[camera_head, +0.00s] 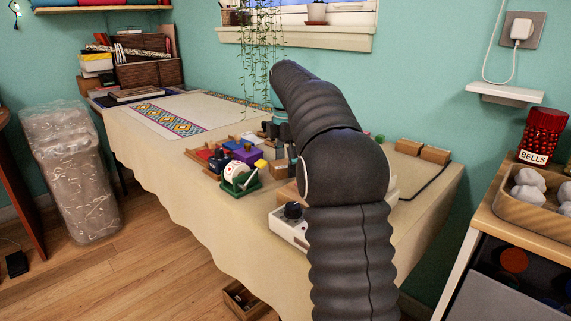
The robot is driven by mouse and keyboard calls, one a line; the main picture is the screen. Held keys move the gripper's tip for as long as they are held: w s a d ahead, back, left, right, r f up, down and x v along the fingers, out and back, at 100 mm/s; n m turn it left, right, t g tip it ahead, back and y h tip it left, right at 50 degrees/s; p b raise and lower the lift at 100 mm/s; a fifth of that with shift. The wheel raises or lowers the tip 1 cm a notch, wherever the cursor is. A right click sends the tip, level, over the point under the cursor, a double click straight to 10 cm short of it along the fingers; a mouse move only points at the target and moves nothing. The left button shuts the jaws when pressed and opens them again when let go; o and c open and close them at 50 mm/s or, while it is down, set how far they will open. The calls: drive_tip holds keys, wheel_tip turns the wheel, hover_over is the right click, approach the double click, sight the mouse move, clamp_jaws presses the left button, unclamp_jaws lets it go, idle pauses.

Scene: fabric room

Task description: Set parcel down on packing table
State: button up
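A long table (205,215) covered with a cream cloth runs along the teal wall; I take it to be the packing table. My dark ribbed arm rises in front of its right part and bends away over it. No parcel can be made out for certain. I cannot tell whether either is a parcel.
Coloured small items (238,158) and a white device with a dark knob (291,220) crowd the table by my arm. A patterned runner (170,118) lies farther left. A clear-wrapped bundle (75,175) stands on the floor. A cabinet (515,235) stands at right.

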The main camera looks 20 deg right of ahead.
sight(286, 163)
wheel_tip(286, 163, up, 12)
drive_tip(key=p, duration=0.4)
idle(0.3)
drive_tip(key=shift+r, duration=0.1)
idle(1.1)
